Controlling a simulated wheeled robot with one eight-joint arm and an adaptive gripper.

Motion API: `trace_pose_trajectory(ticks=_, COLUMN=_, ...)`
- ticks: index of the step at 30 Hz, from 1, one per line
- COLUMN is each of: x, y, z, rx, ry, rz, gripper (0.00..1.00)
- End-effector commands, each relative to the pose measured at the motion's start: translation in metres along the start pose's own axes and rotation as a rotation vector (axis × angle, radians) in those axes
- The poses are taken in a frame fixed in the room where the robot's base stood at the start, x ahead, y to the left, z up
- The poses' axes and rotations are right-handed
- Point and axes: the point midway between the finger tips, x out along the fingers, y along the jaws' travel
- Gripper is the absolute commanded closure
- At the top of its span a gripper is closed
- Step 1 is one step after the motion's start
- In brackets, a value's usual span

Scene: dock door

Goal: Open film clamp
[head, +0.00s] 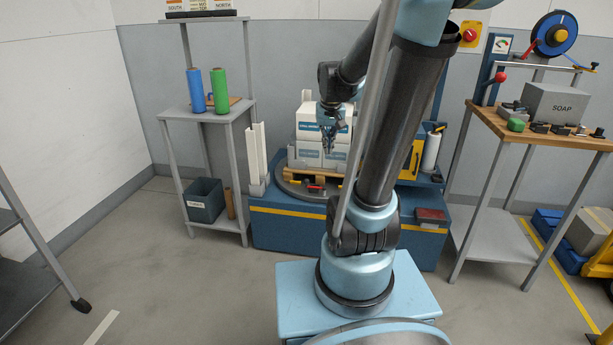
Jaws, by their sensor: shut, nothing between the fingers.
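A small red and dark part (316,188), which looks like the film clamp, sits at the front of the dark round turntable (290,189). It is too small to tell whether it is open or shut. My gripper (328,150) hangs pointing down in front of the stacked white boxes (309,155), above the red part and apart from it. The fingers are together and hold nothing. The boxes stand on a wooden pallet (300,174) on the turntable. My own arm hides the right part of the turntable.
The turntable sits on a blue base (280,228) with a yellow stripe. A white film roll (431,152) stands on the right. A grey shelf (205,114) with blue and green rolls is left; a wooden bench (545,137) is right.

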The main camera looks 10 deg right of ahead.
Motion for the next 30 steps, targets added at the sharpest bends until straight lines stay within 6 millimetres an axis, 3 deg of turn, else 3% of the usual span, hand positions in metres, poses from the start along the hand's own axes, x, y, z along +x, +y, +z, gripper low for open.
trace_pose_trajectory(ticks=3, x=0.01, y=-0.004, z=-0.035, rx=0.006, ry=0.007, rz=0.002, gripper=1.0)
trace_pose_trajectory(ticks=14, x=0.057, y=-0.013, z=-0.128, rx=0.033, ry=0.03, rz=0.008, gripper=1.0)
trace_pose_trajectory(ticks=23, x=0.116, y=-0.023, z=-0.197, rx=0.055, ry=0.048, rz=0.013, gripper=1.0)
trace_pose_trajectory(ticks=30, x=0.175, y=-0.03, z=-0.244, rx=0.073, ry=0.064, rz=0.016, gripper=1.0)
